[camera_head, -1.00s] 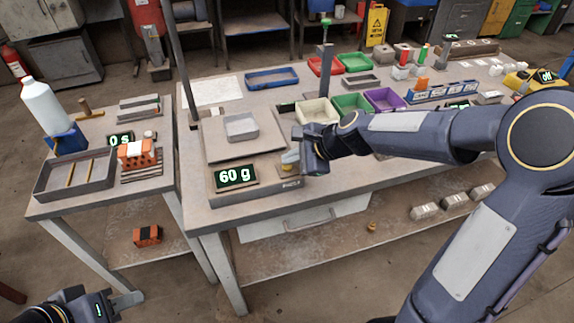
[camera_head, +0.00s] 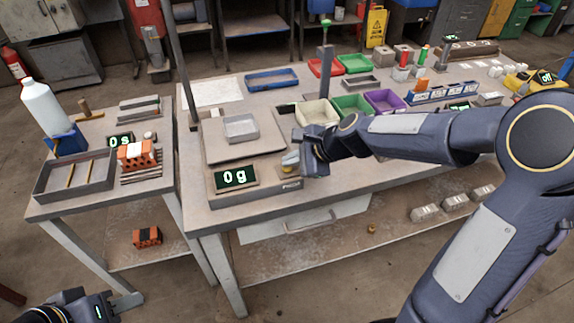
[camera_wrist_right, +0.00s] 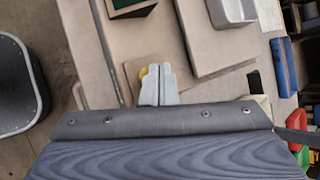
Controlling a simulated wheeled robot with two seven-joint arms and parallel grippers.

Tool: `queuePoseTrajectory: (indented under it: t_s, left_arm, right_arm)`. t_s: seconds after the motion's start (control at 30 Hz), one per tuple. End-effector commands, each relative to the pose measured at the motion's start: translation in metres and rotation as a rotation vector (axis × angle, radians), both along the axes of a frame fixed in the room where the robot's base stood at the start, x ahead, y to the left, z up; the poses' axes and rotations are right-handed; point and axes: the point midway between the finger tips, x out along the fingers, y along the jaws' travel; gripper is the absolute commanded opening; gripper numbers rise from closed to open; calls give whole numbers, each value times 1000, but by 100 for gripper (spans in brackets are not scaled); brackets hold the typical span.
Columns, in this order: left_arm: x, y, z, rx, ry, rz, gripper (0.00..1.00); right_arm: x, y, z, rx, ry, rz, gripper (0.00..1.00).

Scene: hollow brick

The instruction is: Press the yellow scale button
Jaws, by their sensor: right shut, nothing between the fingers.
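The scale (camera_head: 262,193) stands on the main table, with a small grey tray (camera_head: 241,127) on its plate and a display (camera_head: 236,177) reading 0 g. The yellow button (camera_wrist_right: 143,72) shows as a small sliver beside my right gripper's fingertips (camera_wrist_right: 158,72) in the right wrist view. My right gripper (camera_head: 290,160) is shut and empty, at the right front of the scale, over the button. Its fingers hide most of the button; whether they touch it I cannot tell. My left gripper (camera_head: 128,303) is low at the bottom left, away from the tables; its jaws are unclear.
A side table on the left holds a white bottle (camera_head: 45,115), an orange brick (camera_head: 136,154) and a grey tray (camera_head: 75,176). A vertical post (camera_head: 182,60) rises behind the scale. Cream (camera_head: 317,113), green and purple (camera_head: 385,100) bins stand behind my right arm.

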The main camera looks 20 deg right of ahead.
Motion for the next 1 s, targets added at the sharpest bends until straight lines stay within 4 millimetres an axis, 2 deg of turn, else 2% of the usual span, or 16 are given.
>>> queuePoseTrajectory:
  t_s: [0.17,0.57,1.0]
  left_arm:
    - [0,0,12,0,0,0,36]
    - [0,0,14,0,0,0,36]
    - [0,0,55,0,0,0,36]
  right_arm:
    - [0,0,12,0,1,1,0]
    - [0,0,14,0,0,0,0]
    - [0,0,56,0,-1,-1,0]
